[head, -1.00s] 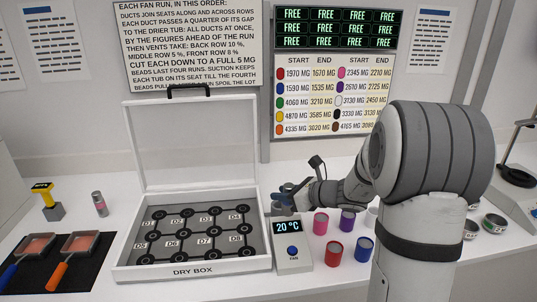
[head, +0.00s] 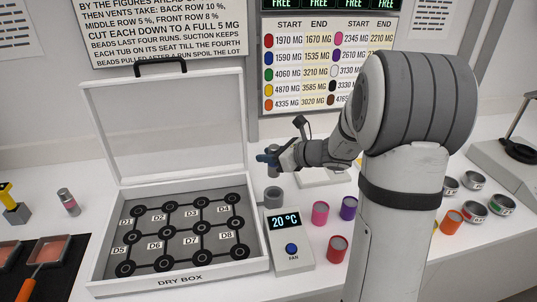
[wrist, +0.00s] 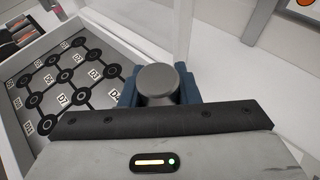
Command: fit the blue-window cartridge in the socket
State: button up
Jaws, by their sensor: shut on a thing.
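My gripper (head: 268,159) is shut on a plain grey cylinder (wrist: 157,82), seen from its top end between the blue fingers in the wrist view. This looks like a cartridge, but no window shows on it, so I cannot tell its colour. In the head view it is raised above the table behind the dry box's right side. A short grey round holder (head: 274,196) stands on the table below the gripper, apart from it. It may be the socket; I cannot see inside it.
The open dry box (head: 178,281) has its clear lid up on the left of my gripper. A fan unit (head: 289,245) stands at its right. Pink (head: 320,213), purple (head: 348,208) and red (head: 337,249) jars stand further right.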

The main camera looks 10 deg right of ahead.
aim_at(269, 171)
jog(key=shift+f+b, duration=2.55)
jog(key=shift+f, duration=0.35)
jog(key=shift+f+b, duration=2.25)
jog(key=shift+b, duration=0.05)
jog(key=o, duration=1.1)
jog(key=shift+c, duration=0.2)
jog(key=shift+s, duration=0.1)
jog(key=v, duration=0.8)
jog(key=shift+f, duration=0.1)
